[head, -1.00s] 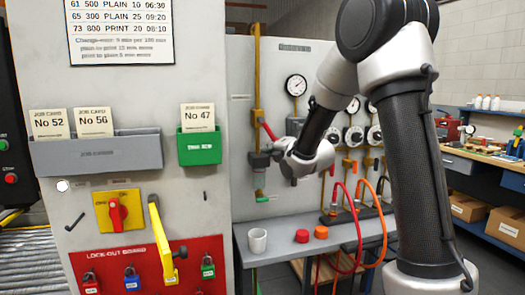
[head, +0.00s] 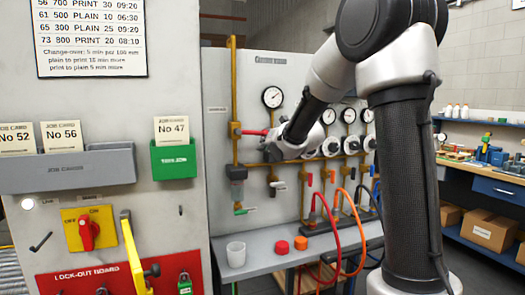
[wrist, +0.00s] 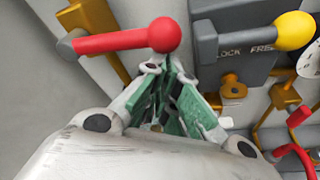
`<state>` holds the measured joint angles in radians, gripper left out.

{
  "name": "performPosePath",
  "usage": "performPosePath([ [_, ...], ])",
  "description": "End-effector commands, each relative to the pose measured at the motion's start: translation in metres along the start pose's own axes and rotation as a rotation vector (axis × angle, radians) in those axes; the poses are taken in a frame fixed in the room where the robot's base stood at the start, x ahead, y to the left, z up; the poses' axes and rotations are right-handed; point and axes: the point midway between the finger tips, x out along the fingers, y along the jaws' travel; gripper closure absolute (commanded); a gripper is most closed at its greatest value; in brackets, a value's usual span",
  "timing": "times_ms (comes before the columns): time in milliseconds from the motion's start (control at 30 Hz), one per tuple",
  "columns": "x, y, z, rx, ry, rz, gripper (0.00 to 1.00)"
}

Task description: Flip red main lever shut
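The red main lever (head: 255,132) sticks out to the right, about level, from a brass fitting on the upright yellow pipe. In the wrist view the red lever (wrist: 118,41) ends in a round red knob. My gripper (wrist: 168,68) has its green-padded fingers drawn together with nothing held between them. The fingertips are right by the knob; I cannot tell whether they touch it. In the head view my gripper (head: 272,150) is at the lever's right end, its fingers too small to make out.
A grey block marked LOCK and FREE (wrist: 232,40) with a yellow knob (wrist: 295,30) is close right of my gripper. Gauges (head: 272,97) and a yellow pipe (head: 234,85) are on the panel. A bench below carries a white cup (head: 236,254) and red and orange caps.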

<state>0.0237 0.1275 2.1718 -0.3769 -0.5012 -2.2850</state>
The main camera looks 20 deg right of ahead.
Motion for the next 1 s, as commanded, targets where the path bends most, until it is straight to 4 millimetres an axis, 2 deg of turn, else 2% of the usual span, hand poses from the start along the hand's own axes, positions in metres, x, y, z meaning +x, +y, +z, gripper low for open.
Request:
performPosePath([
  [333, -0.003, 0.004, 0.011, 0.003, -0.003, 0.0, 1.0],
  [1000, 0.0, 0.002, 0.012, 0.004, -0.006, 0.0, 1.0],
])
